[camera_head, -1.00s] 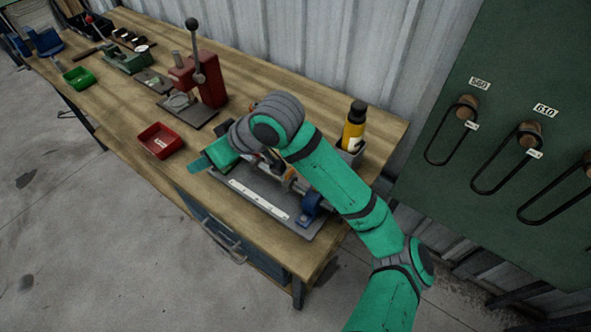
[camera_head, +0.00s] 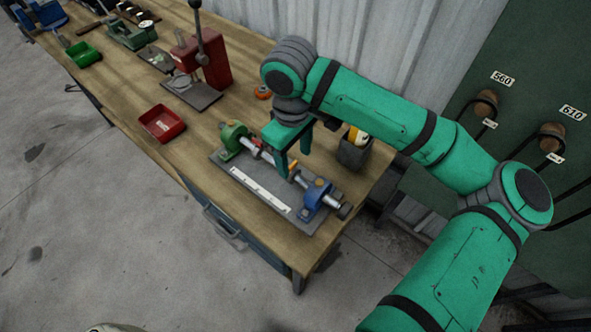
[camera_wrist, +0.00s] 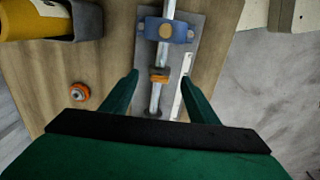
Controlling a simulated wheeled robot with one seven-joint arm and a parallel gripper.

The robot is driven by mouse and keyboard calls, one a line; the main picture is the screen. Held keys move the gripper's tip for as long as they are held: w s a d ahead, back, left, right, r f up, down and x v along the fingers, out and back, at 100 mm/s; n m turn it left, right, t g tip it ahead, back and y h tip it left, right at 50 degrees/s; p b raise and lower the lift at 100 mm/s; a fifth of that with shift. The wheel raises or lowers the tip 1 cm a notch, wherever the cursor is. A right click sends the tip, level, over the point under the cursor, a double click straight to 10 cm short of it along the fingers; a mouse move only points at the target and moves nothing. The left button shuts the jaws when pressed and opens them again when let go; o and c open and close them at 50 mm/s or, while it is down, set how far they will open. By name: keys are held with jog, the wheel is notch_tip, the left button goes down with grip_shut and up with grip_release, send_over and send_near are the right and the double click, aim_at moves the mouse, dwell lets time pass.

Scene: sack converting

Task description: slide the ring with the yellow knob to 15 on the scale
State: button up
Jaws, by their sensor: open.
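A steel shaft (camera_head: 331,200) runs between a green end block (camera_head: 233,139) and a blue end block (camera_head: 314,198) on a grey plate. A white scale strip (camera_head: 260,188) lies along the plate; its numbers are too small to read. In the wrist view, a small ring with an orange-yellow part (camera_wrist: 158,76) sits on the shaft, beside a dark collar. The blue block (camera_wrist: 181,31) there has a tan-yellow round top. My gripper (camera_wrist: 158,84) is open, pointing down, with one finger on each side of the shaft and ring. It also shows in the head view (camera_head: 290,158).
A grey holder (camera_head: 352,155) with a yellow bottle stands behind the shaft. An orange round object (camera_head: 263,92) lies near the back. A red tray (camera_head: 162,123) and a red press (camera_head: 203,62) are farther left. The bench front edge is close to the plate.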

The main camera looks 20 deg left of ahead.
aim_at(295, 172)
notch_tip(295, 172, down, 8)
jog(key=shift+w+r, duration=0.1)
jog(key=shift+r, duration=0.15)
